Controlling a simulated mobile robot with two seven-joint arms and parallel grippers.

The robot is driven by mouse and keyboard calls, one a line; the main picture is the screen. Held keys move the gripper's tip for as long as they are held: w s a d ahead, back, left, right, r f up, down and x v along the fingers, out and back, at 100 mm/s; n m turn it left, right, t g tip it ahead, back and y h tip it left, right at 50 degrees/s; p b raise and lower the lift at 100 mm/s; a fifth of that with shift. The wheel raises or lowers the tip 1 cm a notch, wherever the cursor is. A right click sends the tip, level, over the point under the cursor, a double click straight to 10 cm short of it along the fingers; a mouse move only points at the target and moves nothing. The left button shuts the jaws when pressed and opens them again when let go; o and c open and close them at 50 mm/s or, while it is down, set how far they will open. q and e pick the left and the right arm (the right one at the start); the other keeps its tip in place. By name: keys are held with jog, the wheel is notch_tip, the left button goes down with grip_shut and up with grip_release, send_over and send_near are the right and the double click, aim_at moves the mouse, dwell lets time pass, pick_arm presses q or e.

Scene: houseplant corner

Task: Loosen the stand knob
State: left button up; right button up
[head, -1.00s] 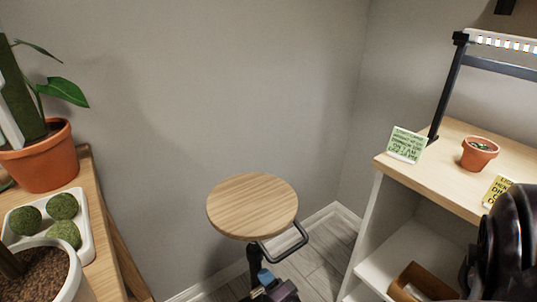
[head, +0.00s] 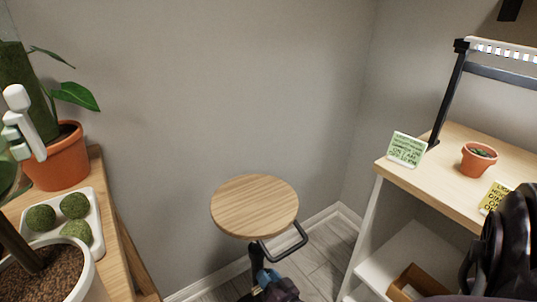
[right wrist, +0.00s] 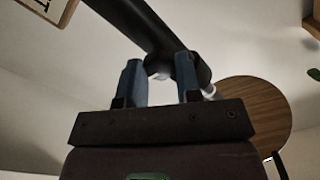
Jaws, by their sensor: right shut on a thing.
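The stand has a round wooden top (head: 254,205) on a black post (head: 256,258), with a black bar handle (head: 290,243) at its right. My right gripper (head: 267,276) is at the post below the top, near the bottom edge of the head view. In the right wrist view, its two blue fingers (right wrist: 160,82) stand on both sides of the dark stand knob (right wrist: 160,70) and are shut on it. The fingers hide part of the knob. The wooden top (right wrist: 255,115) shows at the right there. My left gripper is not in view.
A wooden table at left holds potted plants (head: 60,160) and a white tray (head: 96,225) with moss balls. A shelf unit (head: 455,190) at right carries a small pot (head: 478,159) and note cards (head: 407,149). The wall behind the stand is bare.

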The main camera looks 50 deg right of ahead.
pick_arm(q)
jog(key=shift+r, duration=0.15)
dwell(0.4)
pick_arm(e)
jog(key=o, duration=0.9)
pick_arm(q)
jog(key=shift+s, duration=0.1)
pick_arm(e)
jog(key=shift+s, duration=0.1)
